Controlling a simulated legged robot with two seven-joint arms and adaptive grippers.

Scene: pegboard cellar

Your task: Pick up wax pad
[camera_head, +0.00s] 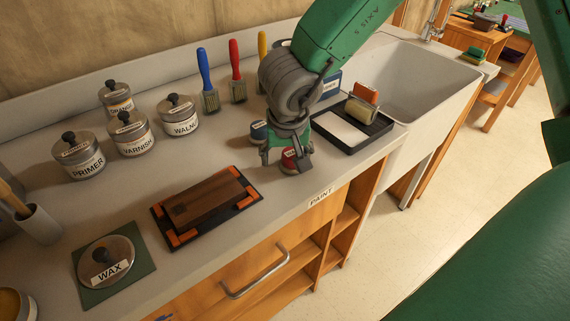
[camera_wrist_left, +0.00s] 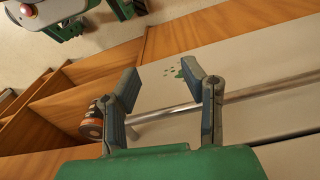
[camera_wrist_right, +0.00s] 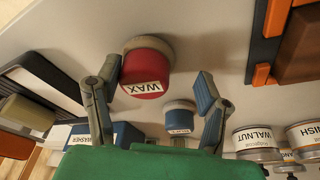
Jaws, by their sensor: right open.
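The wax pad (camera_head: 290,160) is a small red round pad on the grey counter, partly hidden by my right gripper in the head view. In the right wrist view the red pad (camera_wrist_right: 145,78) shows its WAX label and pale base. My right gripper (camera_head: 284,158) is open above and around the pad's area; its fingers (camera_wrist_right: 157,80) are apart and hold nothing. The pad shows beyond the fingertips, nearer the left finger. My left gripper (camera_wrist_left: 161,77) is open and empty, with a metal bar beyond its fingers.
A blue pad (camera_head: 259,132) stands close behind the red one. A wooden block on a dark orange-cornered mat (camera_head: 253,196) lies to the left. A WAX tin (camera_head: 107,258), labelled jars (camera_head: 133,139) and brushes (camera_head: 207,80) stand on the counter.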

